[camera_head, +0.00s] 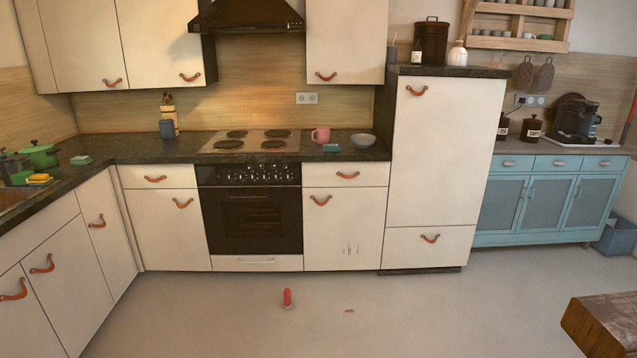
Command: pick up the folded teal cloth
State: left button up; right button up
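A small flat teal item (332,148), which looks like a folded cloth, lies on the dark counter right of the stove, between a pink mug (320,135) and a grey bowl (362,141). Neither of my grippers is in view.
The dark counter (180,150) carries a stove (250,141), and a green pot (39,155) stands at left. A red object (287,298) and a small orange piece (349,310) lie on the otherwise open floor. A wooden table corner (610,318) juts in at lower right.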

aim_at(326, 147)
jog(key=i+j, duration=0.1)
jog(key=i, duration=2.2)
jog(key=l+z, duration=0.05)
jog(key=l, duration=0.05)
